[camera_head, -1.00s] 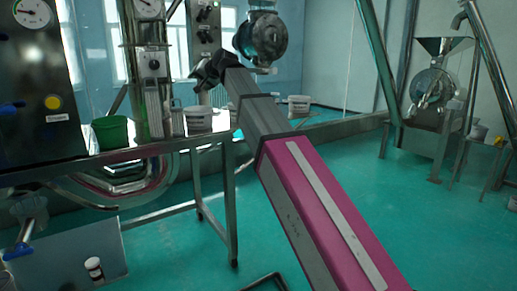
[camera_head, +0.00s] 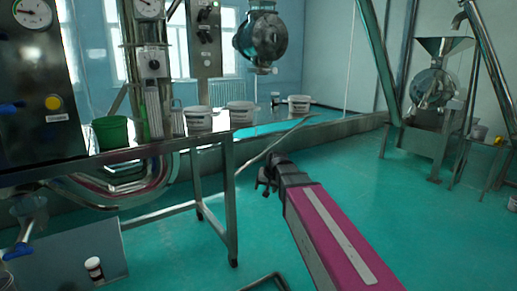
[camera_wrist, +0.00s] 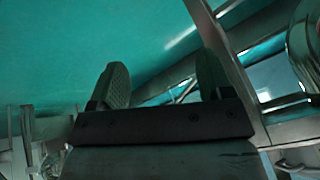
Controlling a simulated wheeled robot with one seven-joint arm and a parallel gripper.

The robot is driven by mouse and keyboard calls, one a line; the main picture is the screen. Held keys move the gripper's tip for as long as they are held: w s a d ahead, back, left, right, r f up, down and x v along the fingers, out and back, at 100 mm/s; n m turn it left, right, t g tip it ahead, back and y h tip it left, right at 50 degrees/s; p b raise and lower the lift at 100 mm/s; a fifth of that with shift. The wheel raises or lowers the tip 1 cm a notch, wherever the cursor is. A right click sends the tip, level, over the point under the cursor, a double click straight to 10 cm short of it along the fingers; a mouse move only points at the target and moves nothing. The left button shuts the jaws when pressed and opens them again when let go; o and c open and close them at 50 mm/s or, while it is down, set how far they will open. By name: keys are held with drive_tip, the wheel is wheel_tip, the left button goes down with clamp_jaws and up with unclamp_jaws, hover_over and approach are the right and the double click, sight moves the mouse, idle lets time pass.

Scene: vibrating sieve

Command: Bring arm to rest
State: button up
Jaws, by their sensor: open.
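My gripper (camera_head: 265,181) is at the end of my magenta and grey arm in the head view. It hangs over the green floor, to the right of the metal table's right end. In the wrist view my gripper (camera_wrist: 165,85) shows two dark padded fingers set apart, with nothing between them. It is open and empty and touches nothing that I can see.
A metal table (camera_head: 150,152) at the left bears a green bucket (camera_head: 111,131), a white bucket (camera_head: 198,119) and another white bucket (camera_head: 242,113). Another white bucket (camera_head: 299,104) stands farther back. A hopper machine (camera_head: 436,85) is at the right. The middle floor is clear.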

drive_tip(key=s+d+f+g+h, duration=0.1)
drive_tip(key=s+d+f+g, duration=0.1)
drive_tip(key=s+d+f, duration=0.6)
drive_tip(key=s+d+f+g+h, duration=0.1)
drive_tip(key=s+d+f+g, duration=0.1)
drive_tip(key=s+d+f, duration=0.6)
wheel_tip(320, 180, down, 4)
drive_tip(key=s, duration=0.3)
drive_tip(key=shift+g+h, duration=0.4)
drive_tip(key=shift+f, duration=0.1)
